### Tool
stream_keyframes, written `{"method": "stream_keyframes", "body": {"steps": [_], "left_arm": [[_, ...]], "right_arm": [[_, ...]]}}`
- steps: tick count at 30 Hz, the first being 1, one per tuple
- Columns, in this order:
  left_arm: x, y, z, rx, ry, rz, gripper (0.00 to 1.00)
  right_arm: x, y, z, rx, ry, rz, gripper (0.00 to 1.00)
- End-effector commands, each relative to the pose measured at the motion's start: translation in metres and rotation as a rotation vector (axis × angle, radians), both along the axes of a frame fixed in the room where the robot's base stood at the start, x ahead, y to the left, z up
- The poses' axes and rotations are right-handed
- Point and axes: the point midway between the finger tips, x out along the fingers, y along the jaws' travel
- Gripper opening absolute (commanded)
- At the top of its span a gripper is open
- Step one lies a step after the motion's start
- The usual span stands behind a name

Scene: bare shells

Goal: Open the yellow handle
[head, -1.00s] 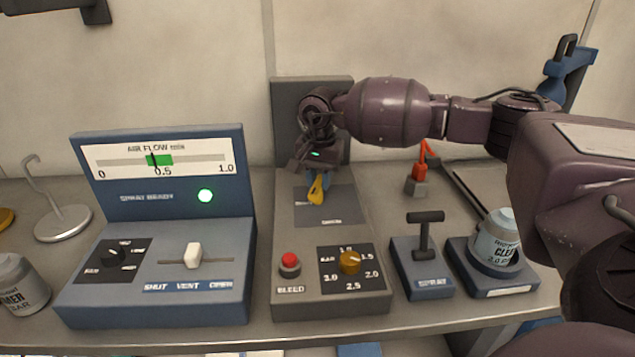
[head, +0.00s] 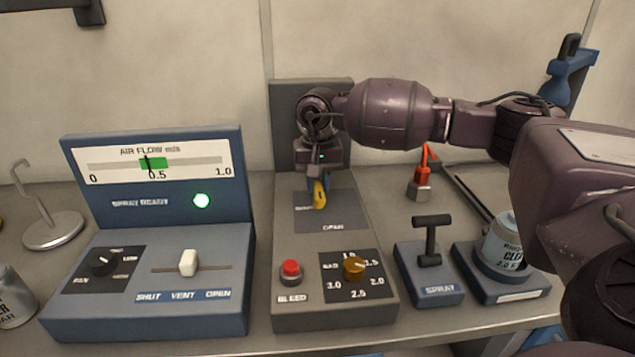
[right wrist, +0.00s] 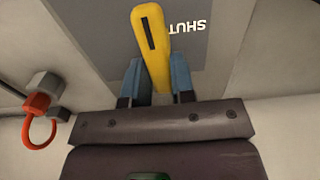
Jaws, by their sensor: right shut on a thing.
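The yellow handle (head: 320,197) is on the dark plate (head: 338,212) of the grey console in the middle. In the head view its free end points down, towards the printed OPEN mark. My right gripper (head: 318,184) is over the handle's upper part and hides its pivot. In the right wrist view, the handle (right wrist: 152,40), with a dark line along it, lies between the blue fingers of the right gripper (right wrist: 156,84), which is shut on it. The SHUT mark is to the right of the handle there. My left gripper is not in view.
The grey console also has a red BLEED button (head: 290,270) and an orange knob (head: 354,267). A blue air-flow panel (head: 150,300) stands left. A black SPRAY lever (head: 430,240), a can (head: 503,245) and a red-orange hooked piece (head: 421,178) are on the right, under my arm.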

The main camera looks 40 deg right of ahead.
Motion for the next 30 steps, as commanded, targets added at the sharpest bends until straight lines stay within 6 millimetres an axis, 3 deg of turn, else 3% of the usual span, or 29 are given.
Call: {"method": "stream_keyframes", "body": {"steps": [5, 6, 11, 22, 30], "left_arm": [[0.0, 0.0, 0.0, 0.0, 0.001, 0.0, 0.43], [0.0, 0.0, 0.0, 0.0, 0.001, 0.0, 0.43], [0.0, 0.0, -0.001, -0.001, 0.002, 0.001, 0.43], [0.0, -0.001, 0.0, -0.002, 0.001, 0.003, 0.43], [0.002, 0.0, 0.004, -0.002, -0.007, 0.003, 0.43]], "right_arm": [[0.001, 0.0, 0.002, 0.0, -0.004, 0.003, 0.0], [0.001, 0.0, 0.002, 0.0, -0.004, 0.003, 0.26], [0.0, 0.0, 0.002, 0.0, -0.004, 0.002, 0.49], [0.0, 0.0, 0.007, -0.001, -0.003, 0.001, 0.49], [0.001, 0.0, 0.052, 0.0, -0.007, 0.0, 0.49]]}}
